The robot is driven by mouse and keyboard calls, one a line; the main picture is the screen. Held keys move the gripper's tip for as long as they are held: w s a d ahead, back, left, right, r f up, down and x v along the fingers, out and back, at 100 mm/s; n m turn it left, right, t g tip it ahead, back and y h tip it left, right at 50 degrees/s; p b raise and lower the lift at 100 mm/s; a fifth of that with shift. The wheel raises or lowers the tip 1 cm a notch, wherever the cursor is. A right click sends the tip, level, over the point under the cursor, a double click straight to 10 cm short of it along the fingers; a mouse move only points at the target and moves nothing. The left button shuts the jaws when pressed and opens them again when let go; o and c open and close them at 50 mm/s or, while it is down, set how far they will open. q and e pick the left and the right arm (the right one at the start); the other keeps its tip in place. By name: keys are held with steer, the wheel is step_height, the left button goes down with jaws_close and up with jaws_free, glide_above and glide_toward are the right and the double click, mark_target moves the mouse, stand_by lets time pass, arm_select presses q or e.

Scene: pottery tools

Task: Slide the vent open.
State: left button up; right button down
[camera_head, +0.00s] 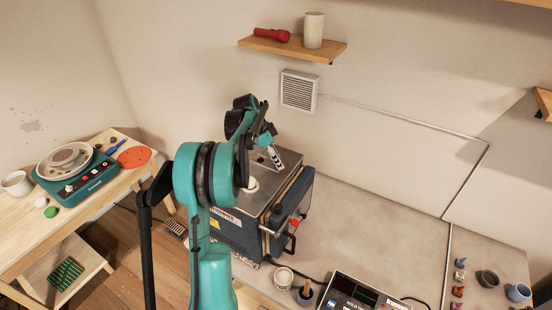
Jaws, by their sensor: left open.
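A dark blue kiln with a grey metal top (285,190) stands on the bench in the middle. A small round whitish piece (251,184) is on its top, partly hidden by my left arm; I cannot tell whether it is the vent or how it is set. A white louvred vent (299,91) is on the wall behind the kiln. My left gripper (276,158) is open, over the back part of the kiln top. I cannot tell whether it touches anything. My right gripper is not in view.
A wall shelf (291,47) holds a red torch (272,35) and a pale cylinder (313,30). A control box (358,294) and a small pot (283,279) are in front of the kiln.

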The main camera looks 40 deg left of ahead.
arm_select(q)
steer(key=shift+s+a+r, duration=0.15)
steer(key=shift+a+r, duration=0.15)
steer(key=shift+r, duration=0.1)
steer(key=v, duration=1.1)
steer(key=shift+d, duration=0.2)
